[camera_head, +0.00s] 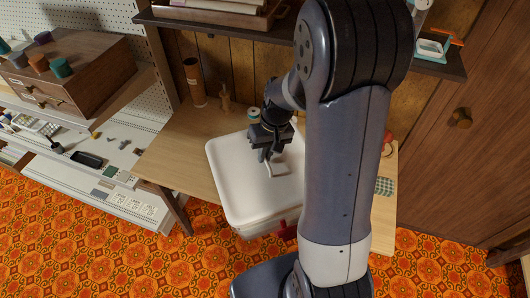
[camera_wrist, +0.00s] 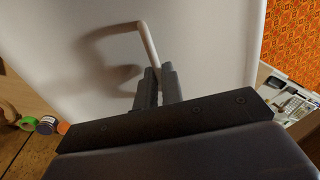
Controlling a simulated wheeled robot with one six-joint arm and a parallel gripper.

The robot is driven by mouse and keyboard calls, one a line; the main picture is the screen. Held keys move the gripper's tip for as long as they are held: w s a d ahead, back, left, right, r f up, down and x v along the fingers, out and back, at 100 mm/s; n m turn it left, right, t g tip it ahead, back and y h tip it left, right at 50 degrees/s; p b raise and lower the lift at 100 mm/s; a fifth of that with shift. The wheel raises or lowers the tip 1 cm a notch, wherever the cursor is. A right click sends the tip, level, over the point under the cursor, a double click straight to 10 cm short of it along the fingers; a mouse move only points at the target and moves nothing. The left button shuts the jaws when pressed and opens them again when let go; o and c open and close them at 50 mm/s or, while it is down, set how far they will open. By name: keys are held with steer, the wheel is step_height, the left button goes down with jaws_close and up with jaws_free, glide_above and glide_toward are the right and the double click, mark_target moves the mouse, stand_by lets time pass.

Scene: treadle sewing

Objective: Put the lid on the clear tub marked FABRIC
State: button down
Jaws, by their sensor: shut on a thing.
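The lid (camera_head: 235,180) is a wide white panel with rounded corners, over the front of the wooden table. It has a pale bent handle (camera_head: 282,168) near its middle. My gripper (camera_head: 267,155) is shut on this handle from above. In the wrist view my gripper (camera_wrist: 160,80) closes on one end of the handle (camera_wrist: 147,40), and the lid (camera_wrist: 60,50) fills most of the picture. A greyish, see-through wall, likely the tub (camera_head: 262,228), shows below the lid's front edge. The lid hides the rest, and I cannot tell whether it is seated. No FABRIC marking is readable.
The wooden table (camera_head: 170,160) is bare left of the lid. A brown cylinder (camera_head: 194,85) and a teal-topped spool (camera_head: 254,112) stand behind. A dark shelf (camera_head: 230,27) overhangs the back. A green checked cloth (camera_head: 384,186) lies right of my arm.

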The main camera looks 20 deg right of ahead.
mark_target(265, 165)
steer(key=shift+f+b, duration=2.65)
steer(key=shift+f, duration=0.55)
steer(key=c, duration=1.5)
jaws_free()
steer(key=r, duration=0.3)
steer(key=d+r, duration=0.1)
steer(key=r, duration=0.3)
steer(key=d+r, duration=0.1)
steer(key=r, duration=0.2)
steer(key=shift+r+b, duration=0.3)
steer(key=shift+r, duration=0.05)
steer(key=f, duration=0.3)
steer(key=a+f, duration=0.1)
steer(key=f, duration=0.3)
steer(key=a+f, duration=0.1)
steer(key=f, duration=0.2)
steer(key=shift+f+p, duration=0.35)
steer(key=shift+r+p, duration=1.1)
steer(key=shift+r, duration=0.2)
